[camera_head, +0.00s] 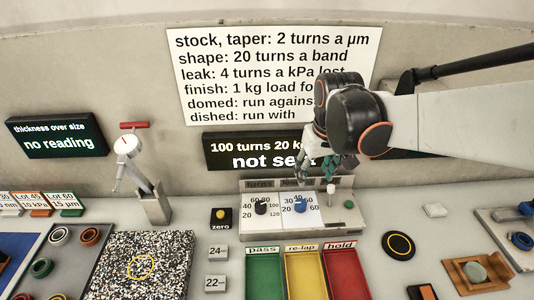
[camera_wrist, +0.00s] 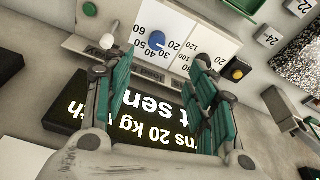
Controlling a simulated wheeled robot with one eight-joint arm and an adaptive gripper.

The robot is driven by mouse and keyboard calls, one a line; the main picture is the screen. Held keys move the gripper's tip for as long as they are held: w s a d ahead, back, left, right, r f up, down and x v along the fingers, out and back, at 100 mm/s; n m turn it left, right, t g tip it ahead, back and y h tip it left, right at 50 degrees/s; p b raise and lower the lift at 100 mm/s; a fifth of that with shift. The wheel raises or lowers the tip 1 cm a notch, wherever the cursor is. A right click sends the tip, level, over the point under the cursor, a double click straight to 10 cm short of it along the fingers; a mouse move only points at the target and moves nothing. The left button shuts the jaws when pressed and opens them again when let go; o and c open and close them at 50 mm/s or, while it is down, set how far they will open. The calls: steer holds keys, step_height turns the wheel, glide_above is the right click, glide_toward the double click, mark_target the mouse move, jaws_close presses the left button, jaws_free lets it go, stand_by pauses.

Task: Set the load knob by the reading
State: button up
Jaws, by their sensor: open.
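The blue load knob (camera_head: 300,206) sits on a white dial card marked 20 to 60, on the grey panel. It also shows in the wrist view (camera_wrist: 157,40); its pointer is too small to read. The black turns knob (camera_head: 261,207) is left of it. My gripper (camera_head: 328,165) is open and empty above and behind the load knob, apart from it. In the wrist view its green-padded fingers (camera_wrist: 152,62) spread below the knob. The dark display (camera_head: 255,152) reads 100 turns, 20 kg and "not sent", partly hidden by my gripper. The thickness display (camera_head: 58,135) reads "no reading".
A small white-topped lever (camera_head: 331,188) stands right of the load knob. A yellow zero button (camera_head: 221,214) is left of the panel. Green, yellow and red trays (camera_head: 303,249) lie in front. The wall sign (camera_head: 272,75) is partly covered by my arm.

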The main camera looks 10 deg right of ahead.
mark_target(301, 203)
steer(key=w+f+g+p, duration=0.1)
steer(key=w+f+g, duration=0.1)
steer(key=w+f, duration=0.45)
steer(key=shift+n, duration=0.4)
step_height(301, 203, down, 13)
steer(key=b, duration=0.4)
steer(key=shift+w+f+b, duration=0.1)
steer(key=shift+f+b, duration=0.1)
steer(key=shift+b, duration=0.15)
steer(key=c, duration=1)
